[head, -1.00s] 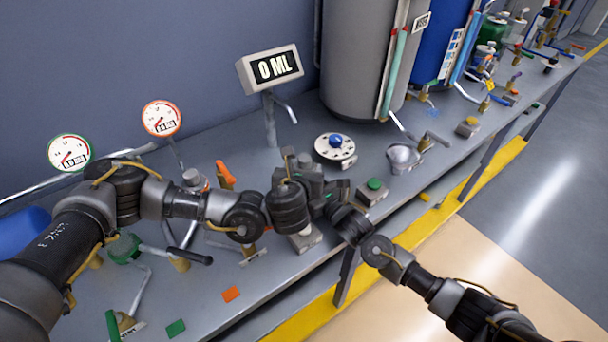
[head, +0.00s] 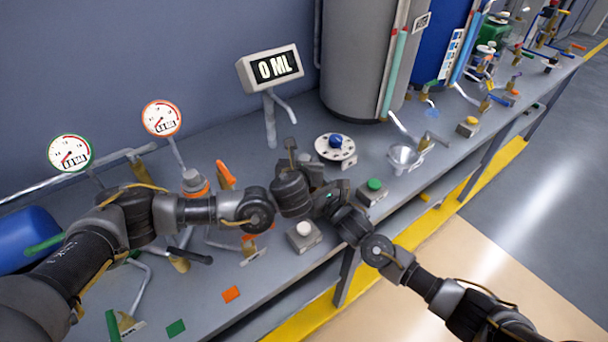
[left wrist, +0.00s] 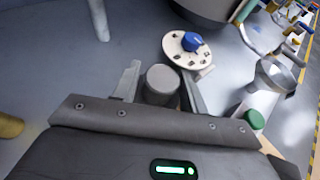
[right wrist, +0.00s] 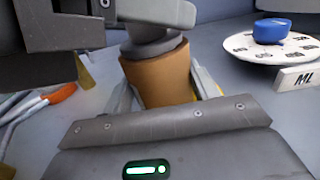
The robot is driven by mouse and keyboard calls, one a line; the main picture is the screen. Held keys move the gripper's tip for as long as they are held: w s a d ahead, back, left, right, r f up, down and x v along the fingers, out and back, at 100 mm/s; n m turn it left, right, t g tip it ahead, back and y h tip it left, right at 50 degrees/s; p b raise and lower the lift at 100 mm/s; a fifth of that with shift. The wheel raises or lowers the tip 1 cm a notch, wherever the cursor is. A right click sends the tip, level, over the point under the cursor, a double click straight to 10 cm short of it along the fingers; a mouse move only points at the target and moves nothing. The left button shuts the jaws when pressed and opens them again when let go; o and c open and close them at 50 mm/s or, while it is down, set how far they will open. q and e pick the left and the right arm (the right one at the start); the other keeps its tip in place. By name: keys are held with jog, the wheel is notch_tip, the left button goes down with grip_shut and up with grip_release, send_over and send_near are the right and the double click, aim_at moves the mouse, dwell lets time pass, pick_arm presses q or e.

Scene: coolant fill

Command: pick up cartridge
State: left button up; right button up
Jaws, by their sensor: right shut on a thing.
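In the right wrist view, my right gripper (right wrist: 165,88) is shut on the orange-brown body of a cartridge (right wrist: 158,72), which stands between its fingers with a grey neck on top. Part of my left gripper (right wrist: 155,12) is over that neck and hides its upper end. In the left wrist view, a grey round top (left wrist: 161,80) sits between the spread fingers of my left gripper (left wrist: 160,84); I cannot tell if they touch it. In the head view, my left gripper (head: 291,152) is in front of the dial, close to my right gripper (head: 328,196); the held cartridge is mostly hidden there.
A dial with a blue knob (head: 335,148) is just behind the grippers. A green button (head: 374,184), a white button (head: 304,230) and a funnel (head: 404,157) are close by. Another grey-topped, orange-ringed piece (head: 194,181) stands left. The display (head: 270,68) reads 0 ML.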

pick_arm(q)
jog(key=shift+s+f, duration=0.1)
jog(key=shift+f, duration=0.05)
grip_shut()
notch_tip(320, 180, up, 10)
jog(key=shift+r, duration=0.15)
pick_arm(e)
jog(key=o, duration=1.1)
jog(key=v, duration=1.2)
